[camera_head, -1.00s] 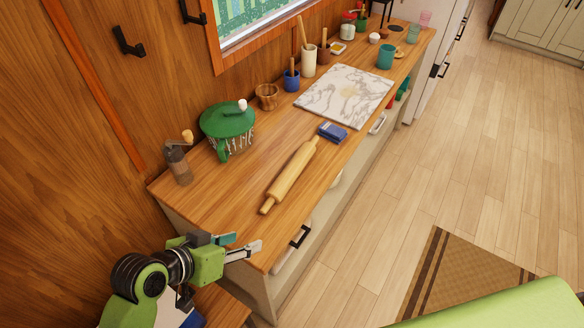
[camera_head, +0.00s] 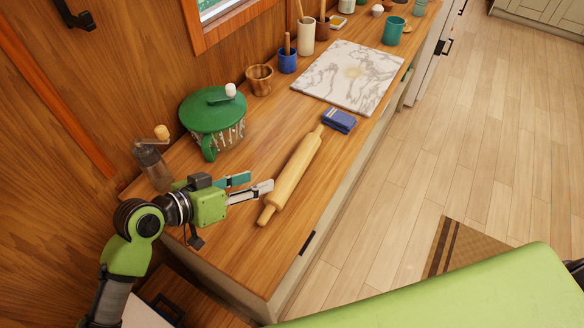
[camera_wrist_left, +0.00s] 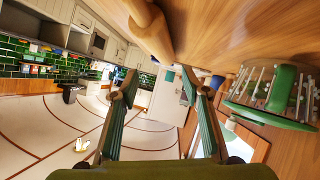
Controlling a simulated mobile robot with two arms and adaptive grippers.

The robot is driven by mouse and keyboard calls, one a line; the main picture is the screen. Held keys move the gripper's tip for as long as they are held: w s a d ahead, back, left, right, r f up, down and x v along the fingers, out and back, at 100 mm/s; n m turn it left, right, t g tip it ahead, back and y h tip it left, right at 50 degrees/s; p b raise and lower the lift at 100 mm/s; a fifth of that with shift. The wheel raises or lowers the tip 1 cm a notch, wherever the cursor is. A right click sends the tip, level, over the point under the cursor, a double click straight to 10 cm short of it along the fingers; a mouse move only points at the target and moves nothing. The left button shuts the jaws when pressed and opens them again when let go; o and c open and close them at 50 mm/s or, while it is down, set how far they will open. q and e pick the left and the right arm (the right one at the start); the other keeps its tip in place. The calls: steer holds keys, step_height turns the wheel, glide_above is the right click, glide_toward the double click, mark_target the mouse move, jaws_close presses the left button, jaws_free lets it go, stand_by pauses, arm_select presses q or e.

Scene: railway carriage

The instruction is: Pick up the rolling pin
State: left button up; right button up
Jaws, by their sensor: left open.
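A light wooden rolling pin (camera_head: 293,177) lies lengthwise on the wooden counter, its near handle toward the front end. My left gripper (camera_head: 262,184) is just left of the near part of the pin, with its fingers apart and nothing between them. In the left wrist view the two fingers (camera_wrist_left: 163,88) are spread. The pin (camera_wrist_left: 151,28) shows at the top there, beyond the fingertips and nearer the left finger. Whether a finger touches the pin is not clear. My right gripper does not show.
A green-lidded pot (camera_head: 213,118) and a grinder (camera_head: 152,165) stand left of the pin. Wooden and blue cups (camera_head: 260,80) stand along the wall. The counter's right edge is close by.

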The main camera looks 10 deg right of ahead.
mark_target(286, 170)
arm_select(q)
steer(key=p+x, duration=0.1)
steer(key=x, duration=0.7)
steer(key=shift+w+d+f, duration=0.3)
steer(key=shift+w, duration=0.05)
steer(key=shift+w+d+f+p, duration=0.1)
steer(key=shift+w+d+p, duration=0.1)
steer(key=shift+d+p, duration=0.3)
steer(key=x, duration=0.3)
steer(key=shift+f+p, duration=0.1)
steer(key=shift+p, duration=0.3)
steer(key=shift+w+d+f, duration=0.25)
steer(key=shift+w+d, duration=0.05)
steer(key=shift+r, duration=0.1)
steer(key=c, duration=1.1)
